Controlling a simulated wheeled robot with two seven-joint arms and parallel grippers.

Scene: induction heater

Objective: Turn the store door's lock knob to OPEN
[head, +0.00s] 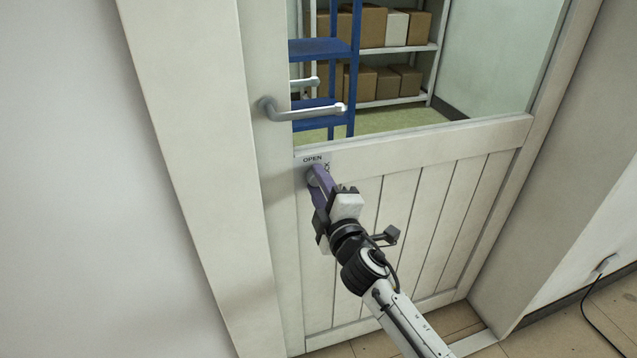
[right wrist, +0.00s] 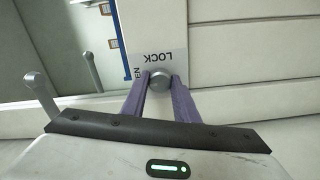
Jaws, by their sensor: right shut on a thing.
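The store door's lock knob (right wrist: 159,78) is a small round grey metal knob. It sits on a light label plate (right wrist: 158,59) reading LOCK, with the end of OPEN partly hidden, in the right wrist view. In the head view the plate shows OPEN (head: 313,159) above the knob (head: 311,176). My right gripper (head: 318,179) is at the knob, its purple fingers (right wrist: 160,90) on either side of it and shut on it. Which way the knob points cannot be told. My left gripper is not in view.
The white door (head: 430,220) has a grey lever handle (head: 300,113) above the knob. A cable (head: 598,305) lies on the floor at the right.

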